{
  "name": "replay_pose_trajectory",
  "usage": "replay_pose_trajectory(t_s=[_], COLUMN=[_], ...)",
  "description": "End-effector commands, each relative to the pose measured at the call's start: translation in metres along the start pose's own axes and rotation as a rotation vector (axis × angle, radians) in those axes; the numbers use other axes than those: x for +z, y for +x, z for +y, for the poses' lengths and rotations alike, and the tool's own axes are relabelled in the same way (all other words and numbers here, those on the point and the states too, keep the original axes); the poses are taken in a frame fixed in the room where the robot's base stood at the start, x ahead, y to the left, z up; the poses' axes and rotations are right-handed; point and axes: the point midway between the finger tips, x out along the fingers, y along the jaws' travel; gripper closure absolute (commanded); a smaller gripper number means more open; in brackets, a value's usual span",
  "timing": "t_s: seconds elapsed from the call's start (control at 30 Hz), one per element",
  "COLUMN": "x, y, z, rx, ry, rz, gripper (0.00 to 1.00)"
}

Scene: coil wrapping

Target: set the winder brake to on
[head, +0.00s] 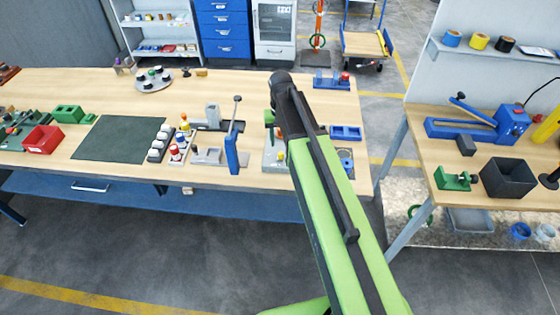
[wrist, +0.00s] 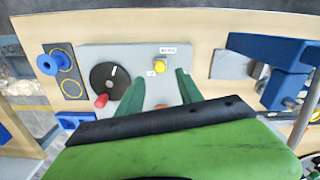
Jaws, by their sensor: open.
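The winder is a grey plate (wrist: 130,55) on the workbench, with a black disc (wrist: 110,80) bearing a red knob (wrist: 101,101). A yellow knob (wrist: 160,65) with small white labels beside it stands on the plate; the label text is too small to read. An orange part (wrist: 162,106) shows lower down, mostly hidden. Which part is the brake, and its setting, I cannot tell. My gripper (wrist: 161,74) is open over the plate, its green fingers either side of the yellow knob in the picture, and nothing shows held. In the head view my arm hides most of the winder plate (head: 271,160).
A blue lever press (head: 233,150) stands close to the winder, also in the wrist view (wrist: 270,65). A blue spool (wrist: 47,65) and a blue tray (head: 345,132) lie on its other side. A dark green mat (head: 115,138) further left is bare.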

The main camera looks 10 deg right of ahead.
Motion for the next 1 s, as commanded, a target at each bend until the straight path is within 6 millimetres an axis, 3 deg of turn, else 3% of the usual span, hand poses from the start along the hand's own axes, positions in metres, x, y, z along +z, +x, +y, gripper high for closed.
replay_pose_trajectory(t_s=[0.03, 0.23, 0.37, 0.63, 0.93, 1.0], x=[0.000, 0.000, 0.000, 0.000, 0.000, 0.000], y=[0.022, 0.059, 0.068, 0.065, 0.066, 0.066], z=[0.000, 0.001, 0.001, 0.001, 0.001, 0.002], rx=[0.000, 0.000, 0.000, 0.000, 0.000, 0.000], ry=[0.000, 0.001, 0.001, 0.001, 0.002, 0.002], rz=[0.000, 0.000, 0.000, 0.000, 0.000, 0.000], gripper=[0.57, 0.57, 0.57, 0.57, 0.96, 1.00])
